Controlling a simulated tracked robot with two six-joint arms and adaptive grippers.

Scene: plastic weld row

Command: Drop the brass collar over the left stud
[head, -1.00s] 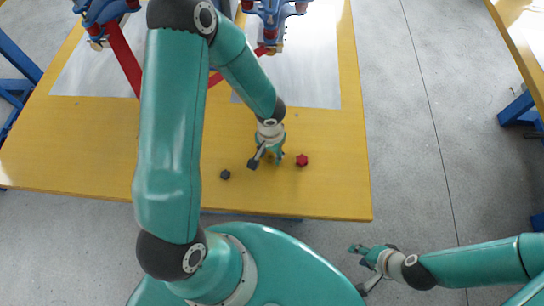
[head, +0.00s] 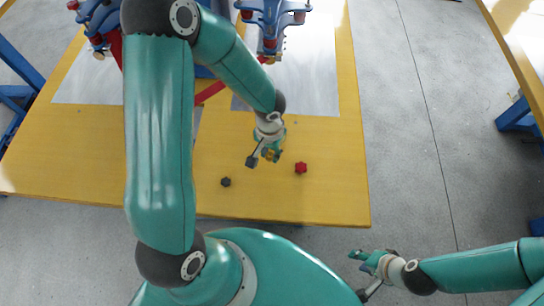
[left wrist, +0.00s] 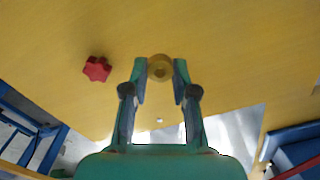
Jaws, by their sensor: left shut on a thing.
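The brass collar (left wrist: 160,67) is a yellow ring with a dark centre, held between the fingertips of my left gripper (left wrist: 159,76) in the left wrist view. In the head view, my left gripper (head: 270,152) is over the front part of the yellow table, with the collar (head: 272,156) showing at its fingertips. The gripper is shut on the collar. I cannot make out the left stud with certainty in either view. My right gripper (head: 362,256) is off the table's front right corner, apart from everything; its finger gap is unclear.
A red knob (head: 301,168) lies right of my left gripper, and a dark knob (head: 226,182) lies to its left. Blue and red fixtures (head: 270,20) stand at the back by grey sheets (head: 318,75). The yellow table's (head: 330,200) front right is clear.

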